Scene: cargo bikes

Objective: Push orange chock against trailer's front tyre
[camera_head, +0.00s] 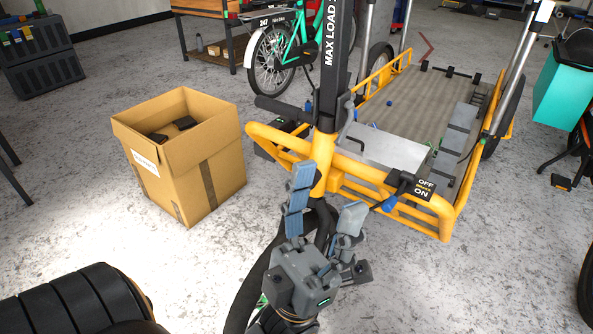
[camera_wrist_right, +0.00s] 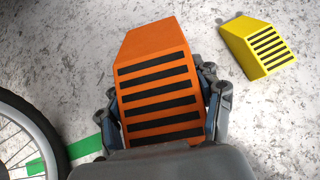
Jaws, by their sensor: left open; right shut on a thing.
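In the right wrist view, the orange chock (camera_wrist_right: 155,48), a wedge with black ribs, is between the fingers of my right gripper (camera_wrist_right: 160,84), which is shut on it. A black tyre (camera_wrist_right: 50,137) with spokes stands at the left, apart from the chock with a floor gap between. In the head view, the yellow-framed trailer (camera_head: 447,222) stands right of centre, with a tyre (camera_head: 509,112) on its right side and another wheel (camera_head: 380,62) behind. My left gripper (camera_head: 328,188) is open and empty in front of its frame. My right gripper and the chock are not visible in the head view.
A yellow chock (camera_wrist_right: 257,45) lies at the upper right in the wrist view. Green tape (camera_wrist_right: 84,147) marks the floor beside the tyre. In the head view, an open cardboard box (camera_head: 190,165) stands left of the trailer and a green bicycle (camera_head: 300,45) behind.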

